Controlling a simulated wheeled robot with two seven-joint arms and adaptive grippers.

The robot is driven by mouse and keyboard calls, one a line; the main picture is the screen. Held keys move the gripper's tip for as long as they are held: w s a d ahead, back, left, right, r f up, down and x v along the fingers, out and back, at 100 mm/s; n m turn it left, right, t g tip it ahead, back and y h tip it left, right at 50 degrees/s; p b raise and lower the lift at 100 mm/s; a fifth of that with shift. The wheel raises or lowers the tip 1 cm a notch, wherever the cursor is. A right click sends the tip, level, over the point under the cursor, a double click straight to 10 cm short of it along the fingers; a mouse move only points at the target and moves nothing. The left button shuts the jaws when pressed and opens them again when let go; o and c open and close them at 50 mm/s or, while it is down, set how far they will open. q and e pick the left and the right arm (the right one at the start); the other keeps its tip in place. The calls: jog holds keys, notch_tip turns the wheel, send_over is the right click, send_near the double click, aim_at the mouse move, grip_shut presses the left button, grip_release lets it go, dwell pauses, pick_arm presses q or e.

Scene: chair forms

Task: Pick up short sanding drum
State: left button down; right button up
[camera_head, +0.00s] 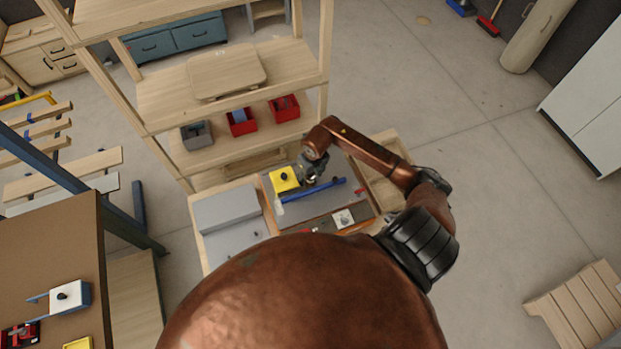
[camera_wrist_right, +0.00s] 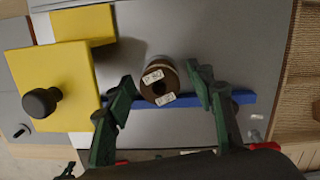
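A short brown drum (camera_wrist_right: 157,82) with white labels and a dark centre hole stands on the grey work surface in the right wrist view; it looks like the sanding drum. My right gripper (camera_wrist_right: 164,84) has its two green fingers spread, one on each side of the drum. Gaps show between the fingers and the drum. In the head view my right gripper (camera_head: 314,170) is over the worktop beside the yellow block, and I cannot make out the drum there. My left gripper is not in view.
A yellow block (camera_head: 283,180) with a black knob and a blue bar (camera_head: 322,189) lie close by on the grey worktop (camera_head: 315,207). A wooden shelf (camera_head: 228,77) with red bins stands behind. A grey box (camera_head: 225,207) is at the left.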

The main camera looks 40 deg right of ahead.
jog(key=c, duration=1.1)
jog(key=shift+r, duration=0.15)
